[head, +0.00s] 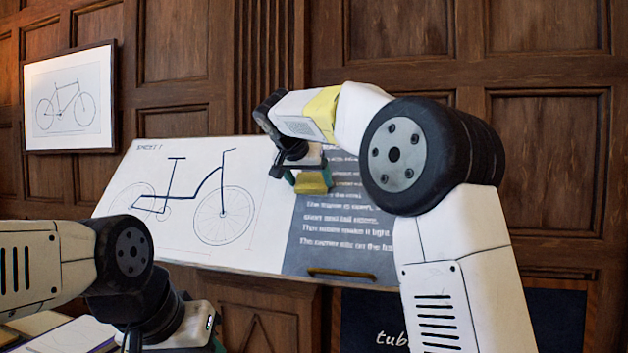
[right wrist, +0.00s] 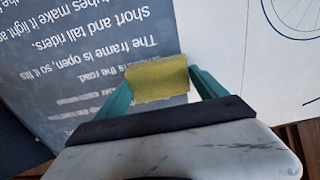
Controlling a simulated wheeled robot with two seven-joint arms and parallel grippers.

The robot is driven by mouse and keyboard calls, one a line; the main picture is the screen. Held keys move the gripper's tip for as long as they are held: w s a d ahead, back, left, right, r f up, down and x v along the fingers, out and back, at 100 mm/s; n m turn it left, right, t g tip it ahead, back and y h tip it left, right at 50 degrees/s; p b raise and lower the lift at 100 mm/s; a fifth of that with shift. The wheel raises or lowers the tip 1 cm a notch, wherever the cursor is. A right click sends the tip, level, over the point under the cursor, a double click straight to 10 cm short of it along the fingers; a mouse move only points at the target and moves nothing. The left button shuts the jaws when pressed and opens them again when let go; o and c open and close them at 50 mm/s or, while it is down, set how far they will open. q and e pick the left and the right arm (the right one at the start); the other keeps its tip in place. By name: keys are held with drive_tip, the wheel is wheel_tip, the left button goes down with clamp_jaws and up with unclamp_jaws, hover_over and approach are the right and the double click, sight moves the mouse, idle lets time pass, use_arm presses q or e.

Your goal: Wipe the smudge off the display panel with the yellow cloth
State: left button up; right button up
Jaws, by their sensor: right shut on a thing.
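The display panel (head: 265,215) is a tilted board with a bicycle drawing on its white left part and white text on a grey right part. My right gripper (head: 311,180) is shut on the yellow cloth (head: 314,184), over the grey part near its border with the white. In the right wrist view the cloth (right wrist: 158,78) sits between the teal fingers and covers some text. I cannot tell whether it touches the panel. I make out no clear smudge; the cloth or arm may hide it. My left gripper (head: 214,343) is mostly cut off at the bottom edge.
A brown bar-like thing (head: 341,274) lies along the panel's lower edge. A framed bicycle drawing (head: 69,100) hangs on the wood-panelled wall. Papers (head: 70,335) lie at bottom left. A dark sign (head: 555,318) stands at bottom right. My right arm covers the panel's right side.

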drive_tip(key=shift+w+a, duration=0.2)
drive_tip(key=shift+a, duration=0.5)
drive_tip(key=shift+s, duration=0.1)
drive_tip(key=shift+v, duration=2.95)
drive_tip(key=v, duration=0.3)
drive_tip(key=shift+d, duration=0.1)
drive_tip(key=shift+w+r+x, duration=0.15)
drive_tip(key=shift+r+x, duration=0.05)
drive_tip(key=shift+x, duration=0.95)
drive_tip(key=shift+w+r+x, duration=0.15)
drive_tip(key=shift+r+x, duration=0.1)
drive_tip(key=shift+x, duration=0.95)
drive_tip(key=shift+w+r+x, duration=0.15)
drive_tip(key=shift+r+x, duration=0.05)
drive_tip(key=shift+x, duration=0.95)
